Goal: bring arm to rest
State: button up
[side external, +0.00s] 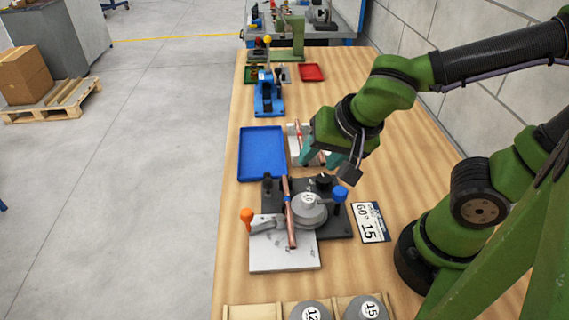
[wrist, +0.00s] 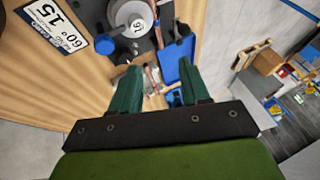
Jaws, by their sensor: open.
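My gripper (side external: 320,158) is open and hangs over the table just beyond the bending fixture. In the wrist view its two green fingers (wrist: 157,80) are apart, with nothing held between them. A copper tube (side external: 291,215) lies across the dark bending fixture (side external: 338,222), beside the round grey former (side external: 309,208). Another copper piece (side external: 298,128) shows at a pale holder (side external: 294,147) behind my gripper, which partly hides it. Whether my fingers touch that holder is hard to tell.
A blue tray (side external: 262,152) lies left of my gripper. The fixture has an orange-knobbed clamp (side external: 247,216) and a blue-knobbed handle (side external: 340,194). A "60° 15" card (side external: 370,222) lies to its right. A blue hand tool (side external: 268,92) and a red tray (side external: 312,72) stand farther back. The right-rear tabletop is clear.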

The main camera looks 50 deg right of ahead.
dwell(0.3)
jog(key=d+r+n+t+y, duration=0.1)
jog(key=d+r+n+y, duration=0.1)
jog(key=d+r+n, duration=0.3)
jog(key=shift+s+d+r+n+y, duration=0.3)
jog(key=shift+s+d+r+y, duration=0.1)
jog(key=shift+d, duration=0.1)
